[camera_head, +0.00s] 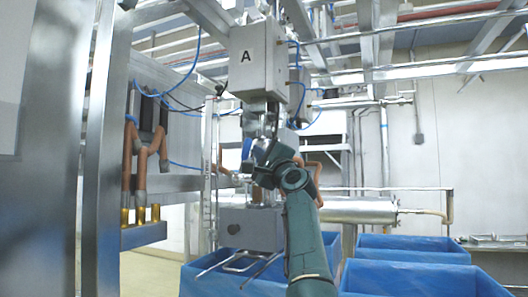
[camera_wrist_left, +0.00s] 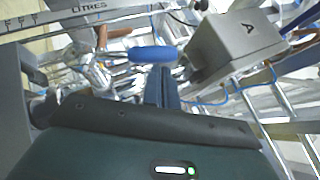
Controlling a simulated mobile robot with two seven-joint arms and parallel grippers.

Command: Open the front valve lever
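The valve lever has a blue handle (camera_head: 246,148) on the metal pipework below the grey box marked A. The blue handle (camera_wrist_left: 152,54) also shows in the left wrist view, lying roughly level across the picture just beyond the fingertips. My left gripper (camera_head: 258,155) is beside the lever, on its right in the head view. In the left wrist view my narrow dark fingers (camera_wrist_left: 162,85) point up towards the right end of the handle. Whether they touch it, and any gap between them, is unclear. My right gripper is not in view.
The grey box marked A (camera_head: 258,58) hangs above the valve, with blue hoses beside it. A grey block with metal bars (camera_head: 250,228) is below. Blue bins (camera_head: 412,280) stand lower right. A steel frame post (camera_head: 98,150) rises at left.

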